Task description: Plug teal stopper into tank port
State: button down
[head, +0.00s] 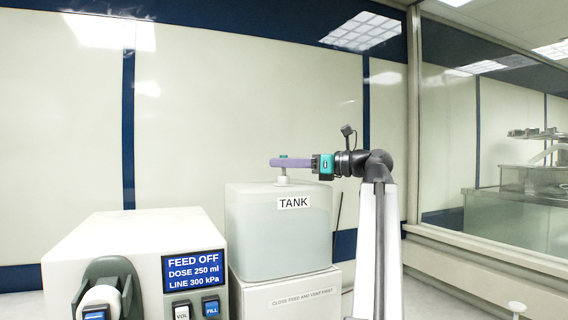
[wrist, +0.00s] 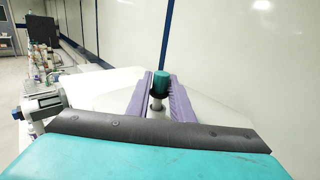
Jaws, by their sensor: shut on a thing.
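My gripper (head: 276,163), with long purple fingers, reaches level from the right over the tank (head: 260,240), a translucent white box labelled TANK. It is shut on the teal stopper (head: 284,156), whose cap shows just above the fingers. In the wrist view the stopper (wrist: 161,81) stands upright between the fingers, teal on top and dark below. The tank port (head: 283,181) is a short pale neck on the tank's top, directly below the fingers. The fingers hide where stopper and port meet, so I cannot tell whether the stopper is in it.
A dosing unit (head: 130,250) stands at the left front; its blue display (head: 195,268) reads FEED OFF, DOSE 250 ml, LINE 300 kPa. The tank rests on a white base (head: 290,295) with a feed-and-vent label. A wall (head: 250,90) stands behind.

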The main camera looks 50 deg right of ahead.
jog(key=shift+f+b, duration=0.45)
jog(key=shift+f, duration=0.25)
jog(key=c, duration=1.5)
grip_release()
jog(key=shift+s+d, duration=0.1)
jog(key=b+v, duration=0.3)
jog(key=v, duration=1)
jog(key=shift+s+b, duration=0.35)
jog(key=shift+s, duration=0.05)
jog(key=shift+f, duration=0.1)
